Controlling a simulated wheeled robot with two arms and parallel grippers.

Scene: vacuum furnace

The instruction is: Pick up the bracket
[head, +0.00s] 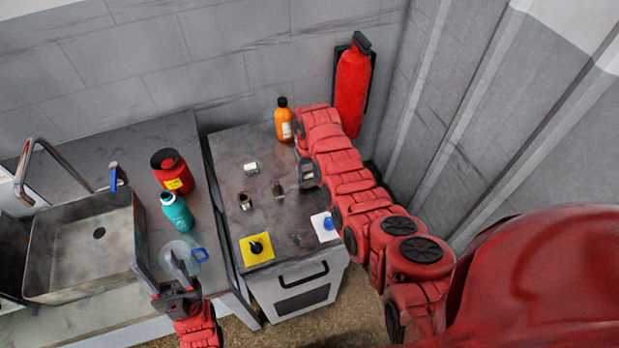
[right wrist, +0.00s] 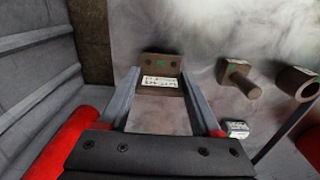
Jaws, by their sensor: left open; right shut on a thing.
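The bracket (right wrist: 160,66) is a brown, plate-like part with two holes, a green mark and a white printed label. In the right wrist view it sits between the fingertips of my right gripper (right wrist: 160,88), which is shut on it. Whether it is clear of the grey surface is hard to tell. In the head view my right gripper (head: 308,174) is low over the right side of the grey cabinet top (head: 228,150), and the bracket cannot be made out there. My left gripper (head: 176,270) is open, near a clear round container with a blue handle (head: 184,256).
Near the right gripper are a brown stemmed part (right wrist: 238,78), a brown ring (right wrist: 298,82) and a small labelled block (right wrist: 237,130). An orange bottle (head: 284,122), yellow pad (head: 256,249) and white pad (head: 325,227) are also on the cabinet. A sink (head: 60,245) is left.

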